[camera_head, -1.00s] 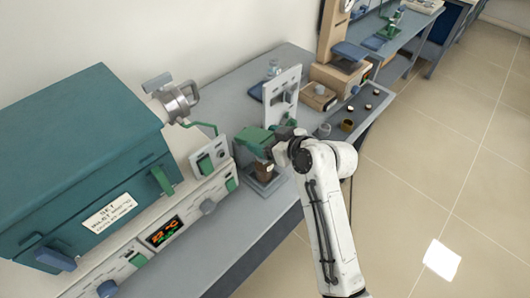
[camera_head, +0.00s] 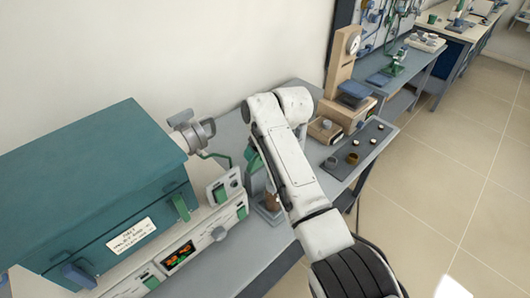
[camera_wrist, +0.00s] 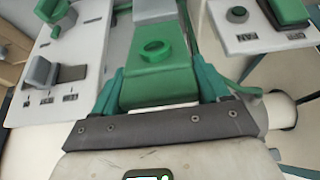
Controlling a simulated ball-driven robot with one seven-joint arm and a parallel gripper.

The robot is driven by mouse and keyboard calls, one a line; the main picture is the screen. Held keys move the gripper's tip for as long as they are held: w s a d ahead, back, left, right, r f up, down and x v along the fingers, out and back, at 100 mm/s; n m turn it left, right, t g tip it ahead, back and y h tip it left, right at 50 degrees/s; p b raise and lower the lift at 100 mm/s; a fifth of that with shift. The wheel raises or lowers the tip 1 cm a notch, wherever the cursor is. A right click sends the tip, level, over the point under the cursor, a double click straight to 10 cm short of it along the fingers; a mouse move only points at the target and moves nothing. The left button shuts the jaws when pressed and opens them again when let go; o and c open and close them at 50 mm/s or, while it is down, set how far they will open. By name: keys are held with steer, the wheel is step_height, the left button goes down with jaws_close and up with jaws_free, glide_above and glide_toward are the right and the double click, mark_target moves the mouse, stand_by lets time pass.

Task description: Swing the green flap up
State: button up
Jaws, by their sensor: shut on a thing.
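The green flap (camera_wrist: 160,80) fills the middle of the wrist view, with a raised green ring on its face. My gripper (camera_wrist: 158,76) has one teal finger on each side of the flap and is shut on it. In the head view, a narrow strip of the green flap (camera_head: 254,158) shows left of my white arm, looking steeply tilted. My arm hides the gripper and most of the flap there. A brown cup (camera_head: 271,201) stands below, partly hidden by the arm.
The teal furnace (camera_head: 95,185) with its control panel stands at left. A small switch box (camera_head: 222,187) and a metal flue (camera_head: 187,130) are close to the flap. A tray (camera_head: 358,150) with small cups lies at right. A white switch panel (camera_wrist: 65,75) is at left in the wrist view.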

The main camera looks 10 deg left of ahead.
steer(key=shift+w+a+r, duration=0.1)
steer(key=shift+w+a, duration=0.2)
steer(key=shift+a, duration=0.15)
steer(key=o, duration=1.4)
steer(key=b+v, duration=0.1)
steer(key=v, duration=0.9)
steer(key=shift+r, duration=0.3)
